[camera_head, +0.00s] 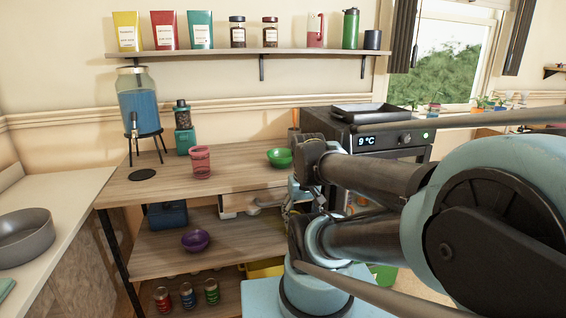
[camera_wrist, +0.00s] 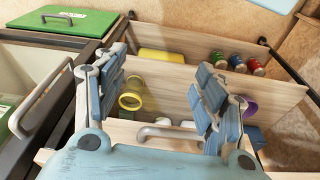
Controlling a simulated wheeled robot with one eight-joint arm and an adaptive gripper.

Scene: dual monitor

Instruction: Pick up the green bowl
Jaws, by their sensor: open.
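The green bowl (camera_head: 280,158) stands upright on the wooden top shelf, near its right end and left of the oven. My gripper (camera_head: 299,196) shows in the head view just below and right of the bowl, partly hidden by my own arm. In the wrist view my gripper (camera_wrist: 160,85) has its two blue-grey fingers spread wide, with nothing held between them. The wrist view looks down on the lower shelves, and I do not see the green bowl there.
A pink glass (camera_head: 200,162) and a blue drink dispenser (camera_head: 140,98) stand left of the bowl. The black oven (camera_head: 385,140) is close on the right. A purple bowl (camera_head: 196,241) sits on the shelf below. The shelf top between glass and bowl is clear.

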